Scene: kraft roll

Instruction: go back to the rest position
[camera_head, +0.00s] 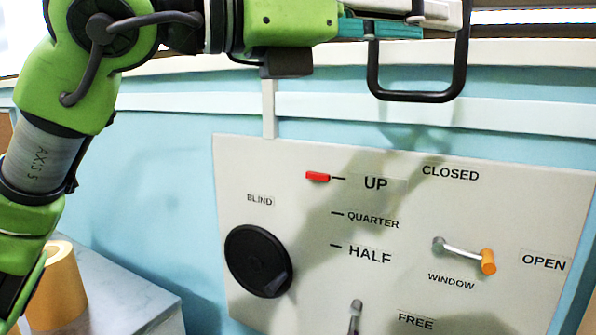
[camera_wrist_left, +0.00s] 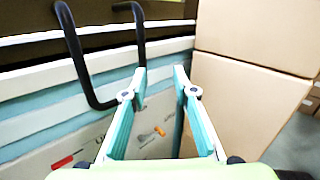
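My left arm is green and comes in from the left across the top of the head view. My left gripper (camera_head: 438,20) is at the top right of that view, with its fingers pointing right and partly cut off by the frame edge. In the left wrist view the left gripper (camera_wrist_left: 159,72) has its two teal fingers apart, with nothing between them. A black U-shaped handle (camera_head: 415,97) shows just below and behind the fingers. In the left wrist view the handle (camera_wrist_left: 92,104) is to the left of the gap, partly hidden by the left finger. My right gripper is out of view.
A pale panel (camera_head: 215,190) on the blue wall carries a black blind knob (camera_head: 258,260), a red pointer (camera_head: 318,177) at UP and an orange-handled window crank (camera_head: 487,262). A kraft roll (camera_head: 62,285) stands on a grey top (camera_head: 135,300). Cardboard boxes (camera_wrist_left: 245,100) stand right of the gripper.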

